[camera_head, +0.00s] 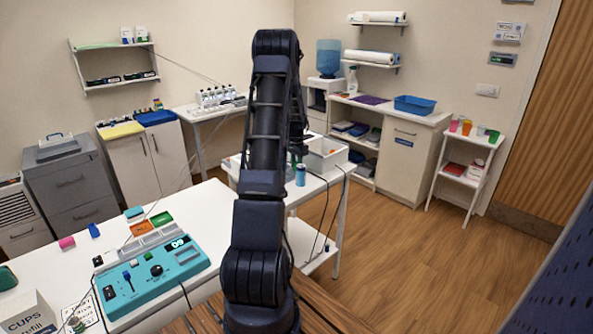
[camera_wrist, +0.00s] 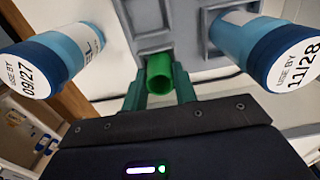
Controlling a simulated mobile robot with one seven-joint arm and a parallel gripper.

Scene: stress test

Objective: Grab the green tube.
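The green tube (camera_wrist: 160,75) shows in the wrist view with its open round end toward the camera, in front of a grey fixture (camera_wrist: 150,20). My gripper (camera_wrist: 160,84) has one dark green finger on each side of the tube. The fingers look very close to its sides; I cannot tell whether they touch it. In the head view my arm hides most of the gripper and I cannot make out the tube.
Two blue containers flank the fixture in the wrist view, a left one (camera_wrist: 60,55) and a right one (camera_wrist: 255,45), both near the fingers. In the head view a blue bottle (camera_head: 300,175) and a white bin (camera_head: 325,155) stand on the side table. Wooden floor (camera_head: 430,250) is clear at right.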

